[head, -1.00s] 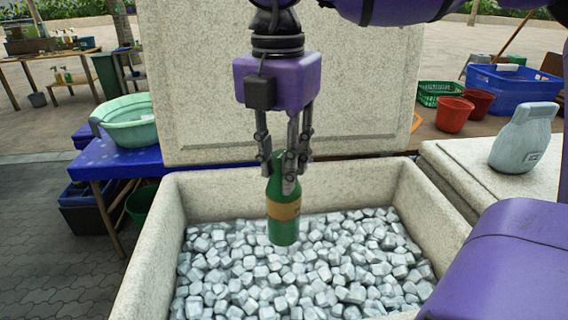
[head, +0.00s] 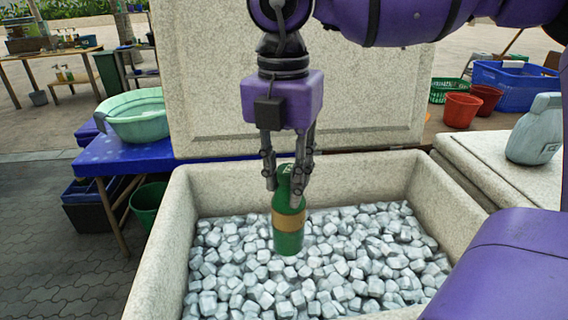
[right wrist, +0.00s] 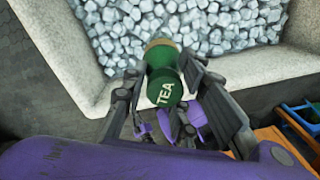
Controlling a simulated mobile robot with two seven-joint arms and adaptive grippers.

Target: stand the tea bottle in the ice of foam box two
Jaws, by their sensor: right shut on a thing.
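The tea bottle (head: 289,226) is green with a tan band and hangs upright in my right gripper (head: 286,188). The gripper is shut on its upper part. In the right wrist view the bottle (right wrist: 164,72) sits between the fingers, its cap lettered TEA. The open foam box (head: 180,232) holds a bed of pale ice cubes (head: 350,258); no number shows on it. The bottle is over the ice near the middle of the box; I cannot tell whether its base touches the cubes. My left gripper is not in view.
The raised lid (head: 380,90) stands behind the box. A closed pale box (head: 480,150) with a grey-blue jug (head: 536,130) is at the right. A blue table (head: 125,155) with a green basin (head: 138,118) is at the left.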

